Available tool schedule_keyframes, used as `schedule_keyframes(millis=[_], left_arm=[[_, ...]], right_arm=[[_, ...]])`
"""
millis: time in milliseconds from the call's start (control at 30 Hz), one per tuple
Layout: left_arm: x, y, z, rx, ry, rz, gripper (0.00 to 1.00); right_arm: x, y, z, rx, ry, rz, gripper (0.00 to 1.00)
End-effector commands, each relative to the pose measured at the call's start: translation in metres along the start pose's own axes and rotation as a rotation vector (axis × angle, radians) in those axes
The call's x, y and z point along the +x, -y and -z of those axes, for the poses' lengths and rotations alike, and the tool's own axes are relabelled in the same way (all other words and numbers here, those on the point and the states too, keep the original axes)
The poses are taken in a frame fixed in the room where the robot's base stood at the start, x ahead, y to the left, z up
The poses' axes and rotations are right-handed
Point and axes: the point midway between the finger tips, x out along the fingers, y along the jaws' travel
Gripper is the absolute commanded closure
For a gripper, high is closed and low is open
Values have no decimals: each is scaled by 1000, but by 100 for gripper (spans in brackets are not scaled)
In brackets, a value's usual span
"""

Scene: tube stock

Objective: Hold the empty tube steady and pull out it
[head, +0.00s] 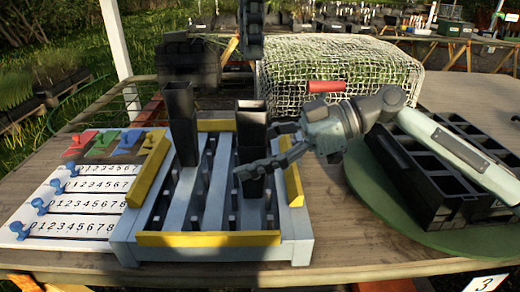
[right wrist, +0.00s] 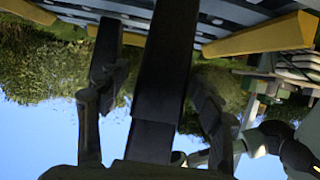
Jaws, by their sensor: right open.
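Two black square tubes stand upright in the grey slatted rack (head: 303,245) with yellow edge strips. One tube (head: 180,118) is at the left back, with nothing touching it. The other tube (head: 251,120) is right of the middle. My right gripper (head: 262,152) comes in from the right with its open fingers around this second tube. In the right wrist view that tube (right wrist: 165,75) runs between the two spread fingers, with gaps at both sides and a step in its outline. My left gripper (head: 250,48) hangs above and behind that tube, apart from it. Its jaws are unclear.
A number board (head: 85,222) with blue pegs and coloured tags (head: 128,140) lies left of the rack. A black celled tray (head: 420,190) stands on a round green mat (head: 375,190) at the right. A netted green block (head: 340,65) is behind, with a red piece (head: 327,86) before it.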

Motion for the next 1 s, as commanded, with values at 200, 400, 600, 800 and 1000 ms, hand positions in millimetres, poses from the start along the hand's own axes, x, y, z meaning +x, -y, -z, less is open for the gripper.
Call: schedule_keyframes(millis=[200,400,600,800,1000], left_arm=[[0,0,0,0,0,0,66],[0,0,0,0,0,0,66],[0,0,0,0,0,0,66],[3,1,0,31,-1,1,54],[14,2,-2,144,-1,-1,33]], right_arm=[[0,0,0,-1,0,0,45],[0,0,0,-1,0,0,70],[-1,0,0,-1,0,0,87],[-1,0,0,-1,0,0,87],[-1,0,0,-1,0,0,87]])
